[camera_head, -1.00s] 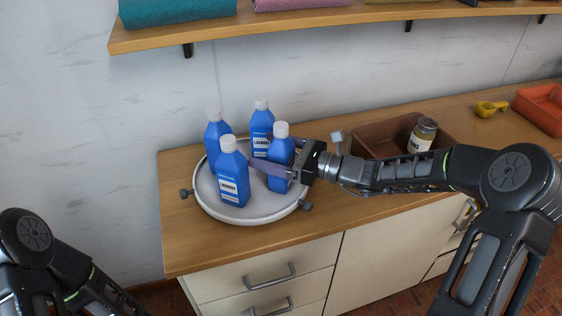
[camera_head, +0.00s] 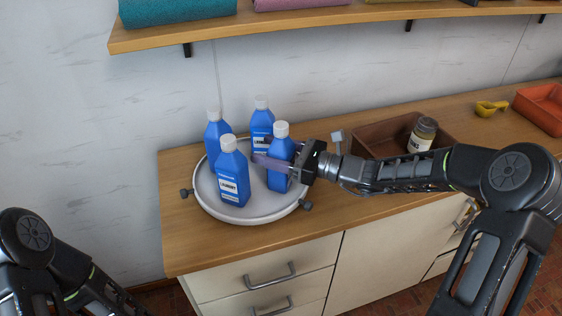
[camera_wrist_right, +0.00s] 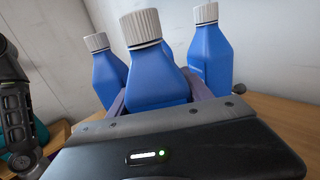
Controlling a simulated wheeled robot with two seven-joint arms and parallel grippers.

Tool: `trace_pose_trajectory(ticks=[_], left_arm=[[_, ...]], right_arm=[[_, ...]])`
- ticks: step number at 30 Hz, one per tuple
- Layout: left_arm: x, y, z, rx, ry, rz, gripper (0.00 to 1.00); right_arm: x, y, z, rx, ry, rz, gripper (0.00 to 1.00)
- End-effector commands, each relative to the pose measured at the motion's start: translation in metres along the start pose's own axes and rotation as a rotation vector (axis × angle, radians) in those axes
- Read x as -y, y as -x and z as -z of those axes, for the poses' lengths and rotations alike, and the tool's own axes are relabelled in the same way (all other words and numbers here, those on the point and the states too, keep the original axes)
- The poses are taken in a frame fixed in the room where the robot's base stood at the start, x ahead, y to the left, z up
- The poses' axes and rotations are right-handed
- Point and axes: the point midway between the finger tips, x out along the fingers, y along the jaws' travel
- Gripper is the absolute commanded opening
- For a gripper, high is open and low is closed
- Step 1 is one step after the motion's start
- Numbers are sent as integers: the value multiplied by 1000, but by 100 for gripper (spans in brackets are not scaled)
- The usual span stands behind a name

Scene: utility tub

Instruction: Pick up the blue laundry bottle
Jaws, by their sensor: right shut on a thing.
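Several blue laundry bottles with white ribbed caps stand upright in a round white tub (camera_head: 256,216) on the wooden counter. My right gripper (camera_head: 272,164) is shut on the rightmost blue laundry bottle (camera_head: 281,149), with one finger along each side of it. In the right wrist view this held bottle (camera_wrist_right: 153,80) stands between the purple fingers, close to the palm. Other bottles stand at the front left (camera_head: 232,172), back left (camera_head: 213,128) and back (camera_head: 262,118) of the tub. My left gripper is out of view; only part of that arm shows at lower left.
A brown box (camera_head: 372,136) with a labelled jar (camera_head: 422,134) stands right of the tub, behind my right arm. A yellow scoop (camera_head: 490,107) and an orange tray (camera_head: 545,104) lie farther right. A shelf (camera_head: 300,27) with rolled cloths hangs above. Grey knobs stick out around the tub.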

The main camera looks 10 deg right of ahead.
Motion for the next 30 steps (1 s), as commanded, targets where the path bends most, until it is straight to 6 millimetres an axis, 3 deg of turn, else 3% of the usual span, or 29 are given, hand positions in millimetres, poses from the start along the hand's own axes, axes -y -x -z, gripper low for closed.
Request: trace_pose_trajectory(ticks=[12, 23, 30], left_arm=[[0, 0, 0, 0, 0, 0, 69], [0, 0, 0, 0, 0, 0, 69], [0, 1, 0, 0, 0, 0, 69]], right_arm=[[0, 0, 0, 0, 0, 0, 1], [0, 0, -6, 2, 2, -1, 0], [0, 0, -41, 2, 7, -1, 0]])
